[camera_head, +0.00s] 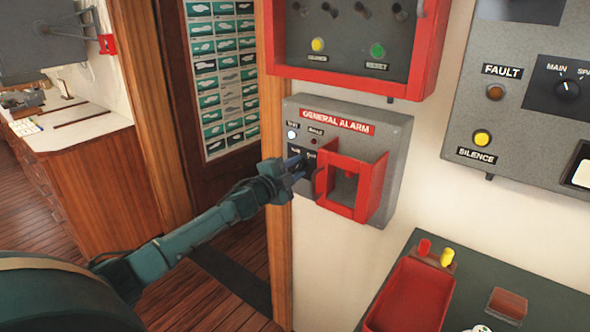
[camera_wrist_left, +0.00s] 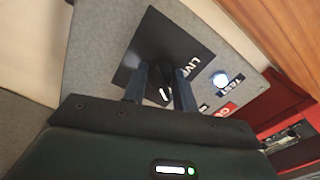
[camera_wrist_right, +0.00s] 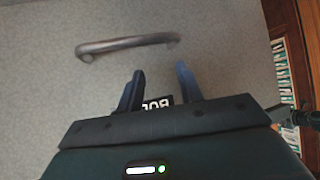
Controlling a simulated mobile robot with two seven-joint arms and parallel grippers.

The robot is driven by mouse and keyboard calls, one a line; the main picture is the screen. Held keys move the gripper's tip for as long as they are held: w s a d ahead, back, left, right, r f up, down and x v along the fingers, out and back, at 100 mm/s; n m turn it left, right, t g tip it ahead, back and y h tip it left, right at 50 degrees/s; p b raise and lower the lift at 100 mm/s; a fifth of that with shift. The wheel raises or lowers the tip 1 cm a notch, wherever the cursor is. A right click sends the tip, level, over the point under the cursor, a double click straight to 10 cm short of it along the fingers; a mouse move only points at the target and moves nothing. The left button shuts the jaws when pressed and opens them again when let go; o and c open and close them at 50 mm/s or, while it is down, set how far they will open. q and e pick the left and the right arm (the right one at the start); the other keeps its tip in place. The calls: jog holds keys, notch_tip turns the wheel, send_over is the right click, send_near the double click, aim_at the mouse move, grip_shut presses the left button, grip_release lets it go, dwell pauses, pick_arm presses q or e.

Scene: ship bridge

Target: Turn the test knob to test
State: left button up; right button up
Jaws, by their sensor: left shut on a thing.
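The grey general alarm box (camera_head: 395,150) is on the wall at the middle of the head view. My left gripper (camera_head: 300,170) reaches its lower left part, beside the red guard frame (camera_head: 372,190). In the left wrist view, the black test knob (camera_wrist_left: 163,94) with a white mark sits between the two fingers, and my left gripper (camera_wrist_left: 160,84) is shut on it. A dark plate with the word LIVE (camera_wrist_left: 182,68) lies behind it. A lit white lamp (camera_wrist_left: 221,79) is beside a TEST label (camera_wrist_left: 237,85). My right gripper (camera_wrist_right: 158,85) is open and empty.
A red-framed panel (camera_head: 440,70) hangs above the box, and a grey panel with a FAULT lamp (camera_head: 495,92) is at right. A red tray (camera_head: 410,297) is below. The right wrist view shows a grey surface with a bar handle (camera_wrist_right: 128,44).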

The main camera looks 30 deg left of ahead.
jog(key=shift+a, duration=0.1)
dwell(0.3)
pick_arm(q)
jog(key=o, duration=1)
jog(key=shift+s+f, duration=0.1)
jog(key=shift+s, duration=0.45)
jog(key=s, duration=0.4)
jog(key=s+b, duration=0.1)
jog(key=s, duration=0.3)
jog(key=s+a+b, duration=0.1)
jog(key=s, duration=0.3)
pick_arm(e)
jog(key=shift+w+a+f, duration=0.1)
jog(key=shift+a+f, duration=0.05)
jog(key=shift+a, duration=0.3)
jog(key=shift+f, duration=0.1)
